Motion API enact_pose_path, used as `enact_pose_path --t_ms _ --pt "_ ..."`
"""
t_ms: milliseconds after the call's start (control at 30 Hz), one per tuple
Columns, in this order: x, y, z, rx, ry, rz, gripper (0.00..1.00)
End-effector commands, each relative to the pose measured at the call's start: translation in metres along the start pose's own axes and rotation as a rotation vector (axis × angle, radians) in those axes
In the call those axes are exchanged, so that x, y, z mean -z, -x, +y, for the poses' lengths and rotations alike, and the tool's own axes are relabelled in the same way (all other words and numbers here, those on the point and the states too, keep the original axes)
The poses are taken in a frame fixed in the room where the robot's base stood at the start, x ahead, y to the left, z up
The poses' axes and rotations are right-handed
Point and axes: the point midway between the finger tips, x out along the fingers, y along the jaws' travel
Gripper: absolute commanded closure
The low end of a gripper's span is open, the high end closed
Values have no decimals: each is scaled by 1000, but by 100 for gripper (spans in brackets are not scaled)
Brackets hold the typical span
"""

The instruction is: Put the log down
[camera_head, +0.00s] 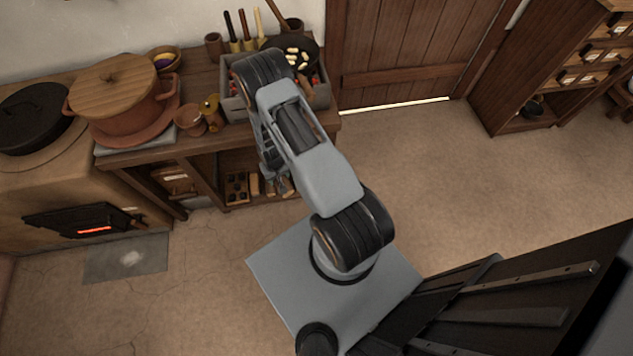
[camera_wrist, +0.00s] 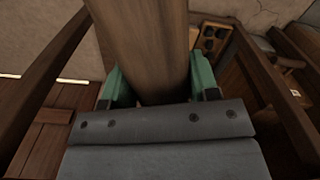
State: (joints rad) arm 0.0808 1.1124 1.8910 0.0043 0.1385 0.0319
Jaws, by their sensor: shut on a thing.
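The log (camera_wrist: 145,45) is a thick brown wooden piece in the wrist view. It runs from the top edge down between my gripper's green fingertips. My gripper (camera_wrist: 158,82) is shut on it, one finger at each side. The log's far end is out of the picture, so I cannot tell whether it touches anything. In the head view my arm reaches toward the workbench (camera_head: 190,153); my gripper is mostly hidden there, and I cannot make out the log.
The bench carries a clay pot (camera_head: 117,95), a grey bin (camera_head: 233,103) and a dark pan (camera_head: 297,52). Its lower shelf holds a box with round holes (camera_head: 237,188). A stove with a glowing opening (camera_head: 95,230) stands left. Floor (camera_head: 430,170) is clear right of the bench.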

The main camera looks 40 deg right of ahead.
Motion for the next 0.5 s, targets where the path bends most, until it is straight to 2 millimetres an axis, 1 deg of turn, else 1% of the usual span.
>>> enact_pose_path --t_ms 33,100,167,200,300,400,500 --pt "8 -48 9 0 -31 1 81" --pt "17 -80 20 0 -69 1 81" --pt "25 -106 30 0 -102 1 81" --pt "29 -122 36 0 -123 1 81" --pt "39 -158 52 0 -171 1 81" --pt "46 -189 64 0 -210 2 81" --pt "53 -216 76 0 -245 1 81"
